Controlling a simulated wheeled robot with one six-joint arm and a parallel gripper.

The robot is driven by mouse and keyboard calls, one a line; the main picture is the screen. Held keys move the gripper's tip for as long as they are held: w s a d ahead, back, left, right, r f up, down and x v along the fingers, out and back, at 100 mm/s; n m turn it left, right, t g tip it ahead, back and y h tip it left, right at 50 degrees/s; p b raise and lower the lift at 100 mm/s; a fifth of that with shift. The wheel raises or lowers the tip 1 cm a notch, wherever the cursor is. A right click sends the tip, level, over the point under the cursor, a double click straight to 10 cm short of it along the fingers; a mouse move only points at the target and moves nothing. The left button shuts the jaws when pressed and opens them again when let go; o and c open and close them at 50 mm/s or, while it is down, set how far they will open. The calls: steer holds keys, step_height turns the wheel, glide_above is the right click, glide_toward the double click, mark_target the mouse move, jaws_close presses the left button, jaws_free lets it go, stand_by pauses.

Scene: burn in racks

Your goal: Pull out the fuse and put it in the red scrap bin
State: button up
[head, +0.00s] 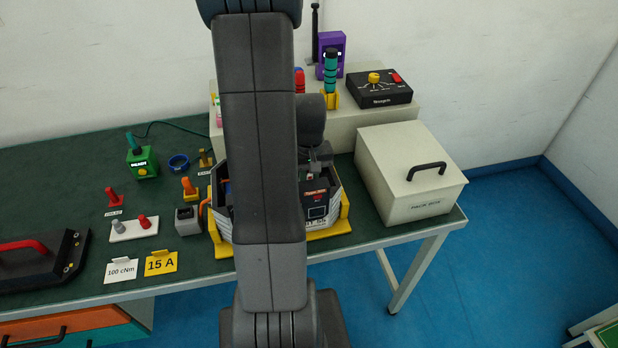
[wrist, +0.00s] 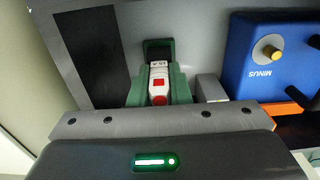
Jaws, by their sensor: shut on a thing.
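A dark part lies just beyond the fuse, and I cannot tell whether the fuse is still seated there. I see no red scrap bin in either view.
A blue block marked MINUS (wrist: 268,55) stands right of the fuse. A lidded cream box (head: 410,175) stands right of the instrument. Behind are a black control box (head: 385,90) and a green-and-yellow tool (head: 330,75). Small parts and a 15 A card (head: 160,263) lie left.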

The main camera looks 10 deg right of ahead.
jaws_close()
steer(key=shift+r+p, duration=0.65)
steer(key=shift+r, duration=0.3)
stand_by(0.7)
steer(key=shift+r+p, duration=0.95)
steer(key=shift+r, duration=0.4)
